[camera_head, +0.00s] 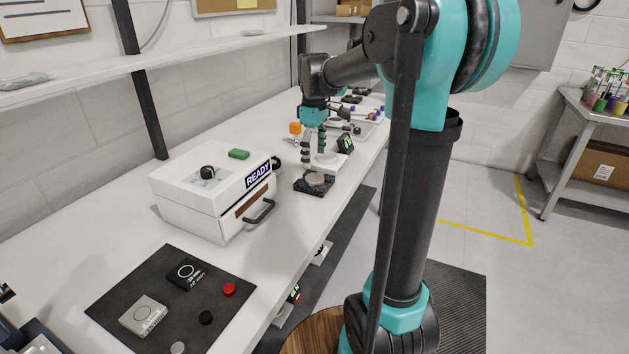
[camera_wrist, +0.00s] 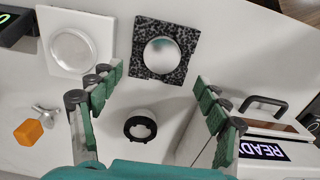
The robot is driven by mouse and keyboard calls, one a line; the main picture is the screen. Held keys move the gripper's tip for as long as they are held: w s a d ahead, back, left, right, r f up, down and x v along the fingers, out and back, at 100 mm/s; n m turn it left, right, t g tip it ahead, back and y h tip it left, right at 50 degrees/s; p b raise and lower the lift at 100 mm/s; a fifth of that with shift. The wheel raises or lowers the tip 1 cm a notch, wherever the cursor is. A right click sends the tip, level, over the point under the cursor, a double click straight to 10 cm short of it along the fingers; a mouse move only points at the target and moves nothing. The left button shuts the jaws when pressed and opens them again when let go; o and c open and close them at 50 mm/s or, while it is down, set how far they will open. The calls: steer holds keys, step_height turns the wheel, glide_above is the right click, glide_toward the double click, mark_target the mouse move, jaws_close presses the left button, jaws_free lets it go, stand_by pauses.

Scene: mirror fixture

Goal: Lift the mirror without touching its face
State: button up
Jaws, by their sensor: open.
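The mirror (camera_wrist: 162,54) is a small round disc with a shiny grey face, lying face up on a black speckled square pad (camera_wrist: 142,32). In the head view the mirror (camera_head: 314,180) sits on its pad (camera_head: 314,190) near the bench's front edge. My gripper (camera_head: 313,158) points down, above and close to the pad.
A white square plate with a round recess (camera_wrist: 96,28) lies beside the pad. A black ring (camera_wrist: 140,126) and an orange-knobbed metal piece (camera_wrist: 28,132) are near. A white box reading READY (camera_head: 212,190) stands left. Bare bench (camera_head: 250,235) lies in front of the box.

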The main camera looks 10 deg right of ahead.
mark_target(315, 178)
steer(key=shift+s+f, duration=0.2)
steer(key=shift+f, duration=3.15)
steer(key=c, duration=1.3)
steer(key=shift+r, duration=0.15)
